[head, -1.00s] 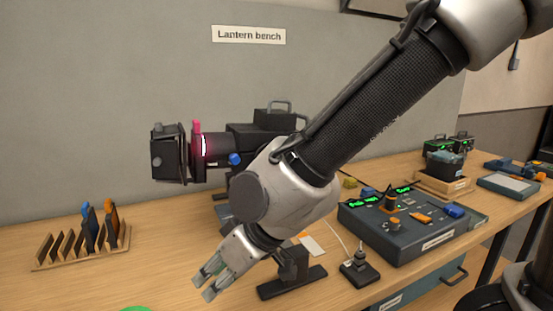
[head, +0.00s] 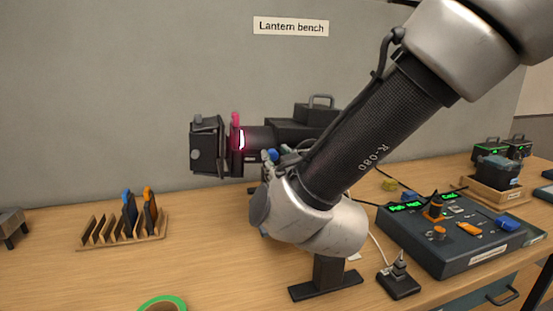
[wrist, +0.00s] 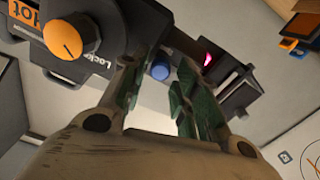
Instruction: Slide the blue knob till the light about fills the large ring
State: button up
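The blue knob (wrist: 160,70) sits on the side of the black lantern (wrist: 215,80). In the wrist view it appears in the gap between the two green-padded fingers of my gripper (wrist: 155,82), which is open. No contact with the knob shows. In the head view the blue knob (head: 271,155) is partly covered by my gripper, at the lantern's (head: 270,138) underside. A pink-lit slot (head: 241,140) glows on the lantern. Part of a circle marking (wrist: 303,152), perhaps the ring, shows at the wrist view's right edge; no light is seen on it.
An orange knob (wrist: 63,35) sits beside "Locked" and "Hot" labels. A slotted rack (head: 122,238) stands left on the bench. A dark control box (head: 440,250) lies right, with a small black stand (head: 398,283) before it. Front-left bench is mostly clear near a green ring (head: 163,303).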

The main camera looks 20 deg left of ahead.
jog(key=shift+x, duration=0.95)
grip_shut()
jog(key=shift+s+a+r, duration=0.1)
jog(key=shift+s+a, duration=0.45)
jog(key=shift+a, duration=0.3)
jog(key=shift+s+a+r, duration=0.1)
jog(key=shift+s+a, duration=0.4)
jog(key=shift+a, duration=0.3)
grip_release()
jog(key=shift+f, duration=0.1)
jog(key=v, duration=1.2)
jog(key=shift+w, duration=0.1)
